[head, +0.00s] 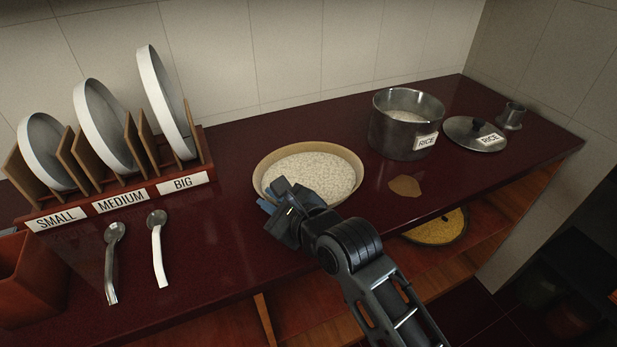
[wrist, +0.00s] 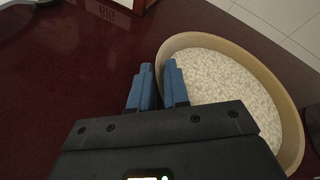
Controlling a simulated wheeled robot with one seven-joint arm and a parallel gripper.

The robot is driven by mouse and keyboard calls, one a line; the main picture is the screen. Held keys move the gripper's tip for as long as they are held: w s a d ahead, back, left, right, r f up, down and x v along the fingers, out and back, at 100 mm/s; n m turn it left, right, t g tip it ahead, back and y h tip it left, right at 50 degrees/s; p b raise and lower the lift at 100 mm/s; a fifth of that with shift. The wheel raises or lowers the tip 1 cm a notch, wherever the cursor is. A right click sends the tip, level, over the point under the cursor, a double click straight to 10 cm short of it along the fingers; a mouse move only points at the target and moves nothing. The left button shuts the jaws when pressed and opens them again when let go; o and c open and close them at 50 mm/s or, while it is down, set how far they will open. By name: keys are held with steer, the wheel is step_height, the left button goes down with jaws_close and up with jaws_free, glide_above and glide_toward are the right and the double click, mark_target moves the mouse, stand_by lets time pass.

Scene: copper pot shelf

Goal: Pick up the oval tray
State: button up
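The oval tray is most likely the tan, shallow oval vessel (head: 359,160) filled with pale rice grains, standing on the dark red counter. It also shows in the wrist view (wrist: 290,120), at the right. My gripper (head: 273,196) is at its near left rim in the head view. In the wrist view, the two blue fingers of my gripper (wrist: 160,75) lie either side of the left rim, one outside and one over the inside. A narrow gap shows between the fingers. Whether they touch the rim is unclear.
A pot labelled RICE (head: 395,135) and its lid (head: 465,136) stand to the right. A brown flat piece (head: 405,186) lies near the front edge. A plate rack (head: 120,190) and two spoons (head: 158,245) are at the left. Bare counter lies between spoons and tray.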

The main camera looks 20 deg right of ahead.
steer(key=shift+x, duration=1.1)
jaws_close()
